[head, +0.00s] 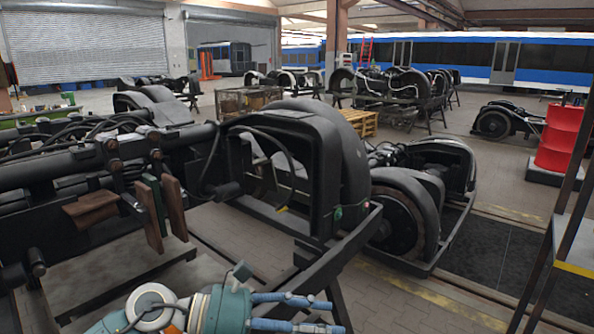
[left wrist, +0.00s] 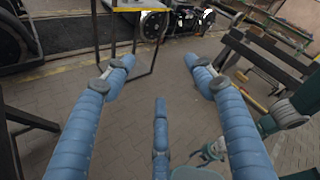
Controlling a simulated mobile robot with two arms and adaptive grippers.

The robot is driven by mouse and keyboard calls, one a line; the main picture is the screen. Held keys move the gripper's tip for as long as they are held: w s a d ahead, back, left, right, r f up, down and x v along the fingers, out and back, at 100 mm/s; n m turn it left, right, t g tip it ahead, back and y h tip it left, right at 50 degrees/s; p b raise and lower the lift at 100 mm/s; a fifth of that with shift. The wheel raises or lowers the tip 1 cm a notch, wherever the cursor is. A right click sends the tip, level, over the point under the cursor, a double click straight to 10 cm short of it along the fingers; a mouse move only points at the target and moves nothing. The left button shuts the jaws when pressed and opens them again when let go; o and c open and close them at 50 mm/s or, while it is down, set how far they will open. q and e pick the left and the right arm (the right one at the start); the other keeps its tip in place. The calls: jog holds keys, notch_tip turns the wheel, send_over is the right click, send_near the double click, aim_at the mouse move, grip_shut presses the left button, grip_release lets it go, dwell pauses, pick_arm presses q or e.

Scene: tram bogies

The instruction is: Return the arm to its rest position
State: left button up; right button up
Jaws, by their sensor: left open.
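My left gripper (head: 322,314) is at the bottom middle of the head view, its blue fingers pointing right, in front of the near bogie (head: 300,165). In the left wrist view the gripper (left wrist: 162,75) has its blue fingers spread apart with nothing between them. Paved floor shows beyond and between the fingers.
The near bogie's black frame and stand fill the left and middle of the head view. Another bogie (head: 415,205) stands behind it. A red drum (head: 560,138) and a dark metal rack (head: 570,245) are at right. Paved floor (head: 385,295) is clear between them.

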pick_arm(q)
notch_tip(320, 180, up, 9)
jog(key=w+n+t+h, duration=0.2)
jog(key=n+t+h, duration=0.3)
jog(key=n+t, duration=0.15)
jog(key=w+a+r+n+t+y, duration=0.1)
jog(key=w+a+n+t+y, duration=0.5)
jog(key=n+t, duration=0.6)
jog(key=s+a+f+n+g+y, duration=0.2)
jog(key=a+f+n+g+y, duration=0.2)
jog(key=a+f+n+y, duration=1.3)
jog(key=s+a+f+n+g+h, duration=0.1)
jog(key=s+f+n+g+h, duration=0.15)
jog(key=s+f+g, duration=0.7)
jog(key=s+f+n+g+h, duration=0.1)
jog(key=s+f+n+g, duration=0.25)
jog(key=s+f, duration=1.45)
jog(key=f, duration=1.1)
jog(key=s+f, duration=0.3)
jog(key=f, duration=1)
jog(key=s+a+f+g, duration=0.2)
jog(key=s+a+f, duration=0.1)
jog(key=s+f, duration=1)
jog(key=s, duration=0.3)
jog(key=shift+f+y, duration=0.35)
jog(key=shift+f, duration=0.05)
pick_arm(e)
jog(key=shift+w, duration=0.55)
